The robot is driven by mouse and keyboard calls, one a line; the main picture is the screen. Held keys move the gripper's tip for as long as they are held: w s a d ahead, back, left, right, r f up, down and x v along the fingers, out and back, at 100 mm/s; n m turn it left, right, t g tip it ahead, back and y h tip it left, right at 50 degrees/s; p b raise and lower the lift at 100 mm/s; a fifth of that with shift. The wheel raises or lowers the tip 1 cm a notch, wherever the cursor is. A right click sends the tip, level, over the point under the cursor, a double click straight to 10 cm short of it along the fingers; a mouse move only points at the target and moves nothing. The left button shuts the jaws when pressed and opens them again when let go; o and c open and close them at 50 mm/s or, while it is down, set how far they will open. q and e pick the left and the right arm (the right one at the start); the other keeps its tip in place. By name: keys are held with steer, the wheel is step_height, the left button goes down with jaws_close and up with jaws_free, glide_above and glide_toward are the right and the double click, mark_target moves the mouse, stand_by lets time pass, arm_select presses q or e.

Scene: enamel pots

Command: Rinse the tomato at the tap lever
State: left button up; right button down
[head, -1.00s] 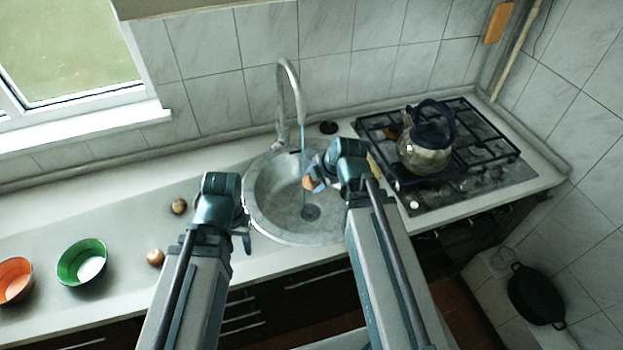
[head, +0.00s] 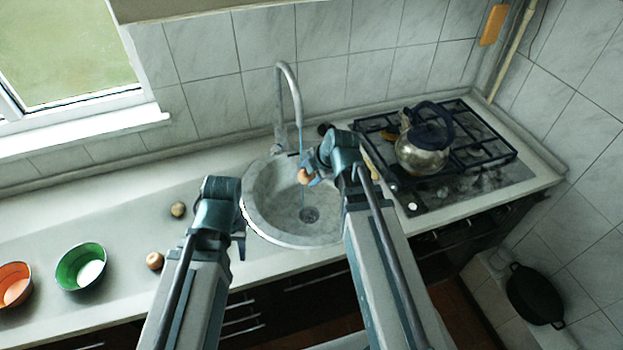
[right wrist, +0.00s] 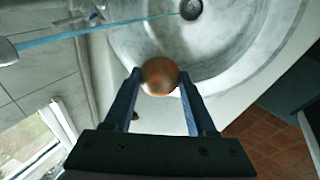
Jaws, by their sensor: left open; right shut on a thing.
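The tomato (head: 304,176), round and orange-red, is held over the sink (head: 262,215). My right gripper (head: 309,177) is shut on it; the right wrist view shows the tomato (right wrist: 159,77) between the two fingertips (right wrist: 159,82). The tall curved tap (head: 280,105) stands behind the sink. A thin blue water stream (head: 300,138) runs from its spout. In the right wrist view the stream (right wrist: 110,27) passes apart from the tomato. I cannot clearly make out the tap's lever. My left gripper (head: 241,235) is open and empty at the sink's left edge.
On the counter left of the sink are two small brown round items (head: 178,209) (head: 155,261), a green bowl (head: 68,270) and an orange bowl (head: 12,272). A kettle (head: 422,155) stands on the hob (head: 490,160) to the right. Tiled wall lies behind the tap.

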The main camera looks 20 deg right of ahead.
steer(key=w+f+b, duration=0.2)
steer(key=w, duration=0.8)
steer(key=shift+w+d, duration=0.15)
steer(key=shift+w, duration=0.1)
steer(key=shift+d, duration=0.25)
stand_by(0.4)
steer(key=shift+d, duration=0.35)
steer(key=shift+a, duration=0.15)
steer(key=shift+a, duration=0.45)
steer(key=shift+s, duration=0.15)
stand_by(0.3)
